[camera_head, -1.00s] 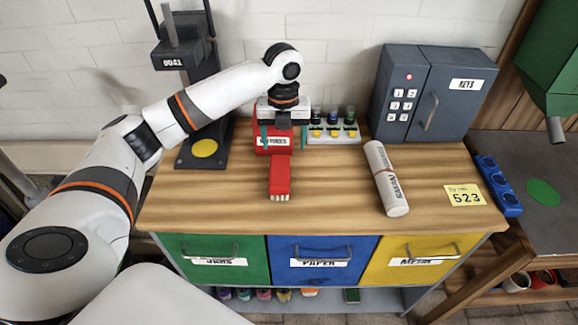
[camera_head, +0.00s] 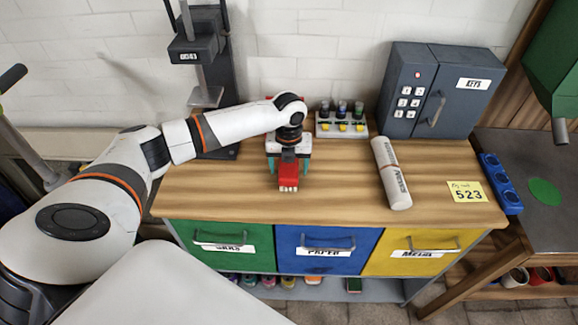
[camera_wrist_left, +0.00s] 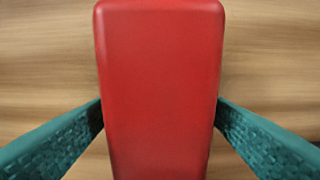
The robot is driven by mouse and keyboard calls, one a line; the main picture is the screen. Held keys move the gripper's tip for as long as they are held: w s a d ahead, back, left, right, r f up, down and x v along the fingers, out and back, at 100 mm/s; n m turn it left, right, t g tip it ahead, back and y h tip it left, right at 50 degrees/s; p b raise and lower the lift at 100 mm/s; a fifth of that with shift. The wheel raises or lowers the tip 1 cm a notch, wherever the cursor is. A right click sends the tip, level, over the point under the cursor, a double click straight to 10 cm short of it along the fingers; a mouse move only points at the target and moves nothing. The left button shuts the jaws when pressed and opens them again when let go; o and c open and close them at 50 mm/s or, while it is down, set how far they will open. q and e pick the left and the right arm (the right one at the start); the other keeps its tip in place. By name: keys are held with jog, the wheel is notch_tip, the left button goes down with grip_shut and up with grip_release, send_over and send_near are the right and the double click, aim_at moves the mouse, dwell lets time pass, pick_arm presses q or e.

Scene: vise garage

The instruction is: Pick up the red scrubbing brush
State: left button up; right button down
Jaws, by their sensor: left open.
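The red scrubbing brush (camera_head: 289,184) lies on the wooden workbench with its pale bristle end toward the front edge. My left gripper (camera_head: 288,168) is over it, open, with one teal finger on each side. In the left wrist view the brush's smooth red body (camera_wrist_left: 160,85) fills the middle, between the two fingers of my left gripper (camera_wrist_left: 160,112). The fingers appear close to its sides; I cannot tell whether they touch. The rear of the brush is hidden under the gripper in the head view. My right gripper is not in view.
Bottles in a rack (camera_head: 342,124) stand behind the gripper. A white cylinder (camera_head: 391,172) lies to the right, before a grey key safe (camera_head: 432,90). A press (camera_head: 207,60) stands at the back left. The bench (camera_head: 345,205) is clear between brush and cylinder.

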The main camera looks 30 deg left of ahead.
pick_arm(q)
jog(key=c, duration=1.1)
notch_tip(320, 180, up, 10)
jog(key=shift+r+b, duration=0.1)
jog(key=shift+b, duration=0.7)
